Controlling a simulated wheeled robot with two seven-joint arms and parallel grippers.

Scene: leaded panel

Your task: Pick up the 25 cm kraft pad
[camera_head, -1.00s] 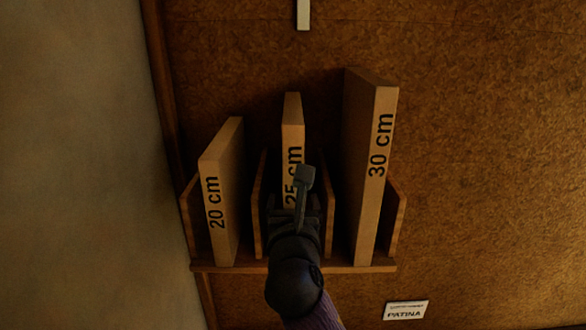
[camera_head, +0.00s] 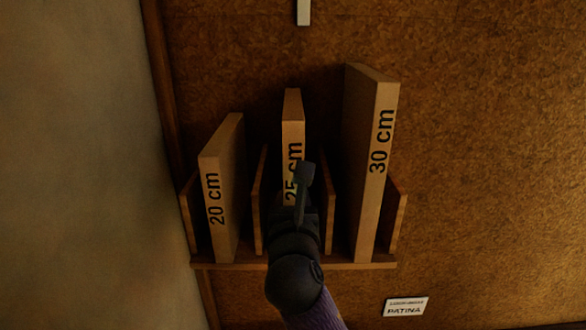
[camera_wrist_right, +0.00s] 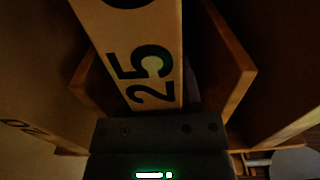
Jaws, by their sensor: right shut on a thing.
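The 25 cm kraft pad (camera_head: 292,115) stands upright in the middle slot of a wooden rack, its printed spine facing me. In the right wrist view the pad (camera_wrist_right: 150,45) rises straight from my gripper, with the "25" showing. My right gripper (camera_head: 293,205) is at the lower part of its spine and is shut on it. The right gripper body (camera_wrist_right: 160,130) also shows in the wrist view. My left gripper is not in view.
The 20 cm pad (camera_head: 223,185) stands in the left slot and the taller 30 cm pad (camera_head: 375,160) in the right slot. Thin wooden dividers (camera_head: 329,215) stand close on both sides of my gripper. A PATINA label (camera_head: 405,308) is at lower right.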

